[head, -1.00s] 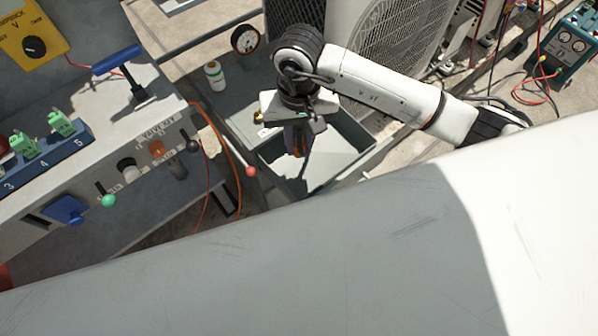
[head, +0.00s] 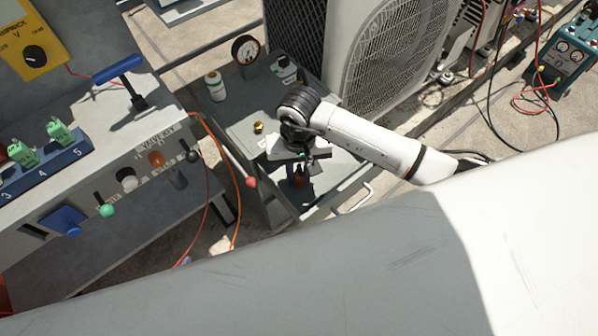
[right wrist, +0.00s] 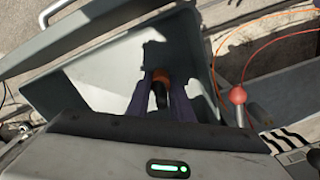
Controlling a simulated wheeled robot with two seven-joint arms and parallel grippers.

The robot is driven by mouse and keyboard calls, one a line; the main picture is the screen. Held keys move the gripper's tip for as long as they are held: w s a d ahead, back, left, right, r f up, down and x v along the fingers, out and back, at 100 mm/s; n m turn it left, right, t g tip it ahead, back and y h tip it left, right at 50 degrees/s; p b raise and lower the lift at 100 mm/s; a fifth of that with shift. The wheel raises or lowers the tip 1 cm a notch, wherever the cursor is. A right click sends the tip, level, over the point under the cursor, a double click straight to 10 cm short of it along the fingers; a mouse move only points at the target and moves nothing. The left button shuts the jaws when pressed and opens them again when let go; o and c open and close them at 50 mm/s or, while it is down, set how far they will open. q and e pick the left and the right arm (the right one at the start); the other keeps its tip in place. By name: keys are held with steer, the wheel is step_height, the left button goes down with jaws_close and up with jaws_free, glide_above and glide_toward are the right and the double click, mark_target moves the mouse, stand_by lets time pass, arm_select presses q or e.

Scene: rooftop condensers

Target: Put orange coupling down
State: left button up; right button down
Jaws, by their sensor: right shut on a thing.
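The orange coupling (right wrist: 161,76) shows in the right wrist view between the two purple fingers of my right gripper (right wrist: 162,92). The gripper is shut on it, and a dark part shows below the orange. In the head view my right gripper (head: 300,182) points down into the open grey bin (head: 274,204). The bin's pale inside and grey wall (right wrist: 198,55) surround the fingers in the right wrist view. I cannot tell whether the coupling touches the bin floor. My left gripper is not in view.
A brass fitting (head: 258,127), a white bottle (head: 214,86) and a gauge (head: 245,48) stand behind the bin. A red-knobbed lever (head: 250,182) is close to its left side. The valve bench (head: 130,185) is at left, the condenser (head: 385,50) behind.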

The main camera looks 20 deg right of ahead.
mark_target(299, 169)
steer(key=shift+f+b, duration=0.55)
steer(key=shift+f, duration=0.05)
steer(key=c, duration=1.6)
jaws_free()
steer(key=shift+o, duration=0.2)
steer(key=shift+r, duration=0.1)
steer(key=shift+r+p, duration=0.2)
steer(key=shift+p, duration=0.15)
step_height(299, 169, up, 12)
steer(key=shift+f+p, duration=0.1)
steer(key=shift+p, duration=0.45)
steer(key=shift+r, duration=0.45)
